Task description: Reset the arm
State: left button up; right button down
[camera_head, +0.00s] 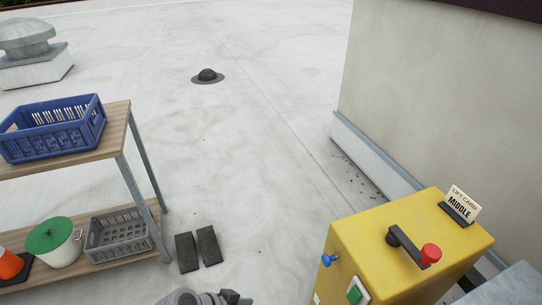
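Only a small grey and black piece, which looks like part of one of my arms, shows at the bottom edge of the head view, left of centre. No gripper fingers can be made out, and I cannot tell which arm it belongs to. It touches nothing that I can see. A yellow box (375,240) stands at the lower right. On its top is a black lever (403,244) with a red knob (430,253). A card (461,203) reading "LIFT CARD MIDDLE" stands in a dark holder at its back corner.
A wooden-topped shelf (118,128) at left carries a blue crate (50,140), and below a grey crate (118,238), a white pot with green lid (60,254) and an orange cone (10,264). Two dark blocks (208,245) lie beside it. A wall (430,90) rises at right; mid-roof is mostly clear.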

pick_arm(q)
jog(key=s+a+n+y, duration=0.65)
jog(key=s+a, duration=0.25)
jog(key=a, duration=0.4)
notch_tip(320, 180, up, 25)
jog(key=t+p, duration=0.1)
jog(key=p, duration=2)
jog(key=shift+w+a+y, duration=0.25)
jog(key=shift+w+y, duration=0.15)
jog(key=shift+y, duration=0.05)
pick_arm(e)
notch_tip(320, 180, up, 24)
jog(key=w+t, duration=0.1)
jog(key=shift+w, duration=0.2)
